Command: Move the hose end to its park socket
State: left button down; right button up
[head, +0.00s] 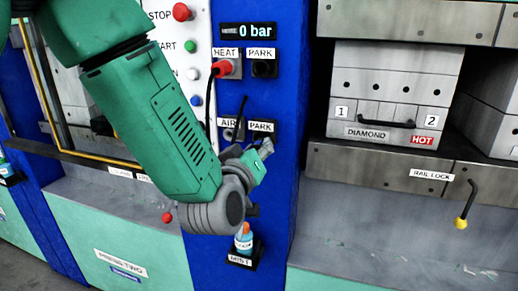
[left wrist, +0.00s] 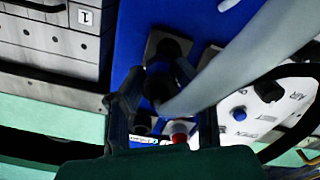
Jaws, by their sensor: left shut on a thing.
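My left gripper (head: 262,150) is just below the lower PARK label (head: 262,126) on the blue column. In the left wrist view the gripper (left wrist: 163,115) is shut on the dark hose end (left wrist: 165,80), with a grey hose (left wrist: 230,65) curving away to the upper right. The hose end lies in front of a grey socket plate (left wrist: 153,47), apparently the lower park socket. I cannot tell whether it is seated or only in front. In the head view my gripper and arm hide that socket. The AIR socket (head: 229,134) is left of it. My right gripper is not in view.
A red plug (head: 222,69) with a black hose sits at HEAT, beside the upper PARK socket (head: 263,69). A bottle (head: 243,238) stands in a holder below my gripper. A press with a hot mould (head: 390,90) and a yellow-tipped lever (head: 466,208) are to the right.

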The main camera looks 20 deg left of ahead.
pick_arm(q)
jog(key=shift+a, duration=0.25)
jog(key=shift+a, duration=0.3)
dwell(0.5)
dwell(0.9)
jog(key=shift+w, duration=0.3)
jog(key=shift+w, duration=0.3)
jog(key=shift+w, duration=0.85)
jog(key=c, duration=1.2)
grip_release()
jog(key=shift+o, duration=0.2)
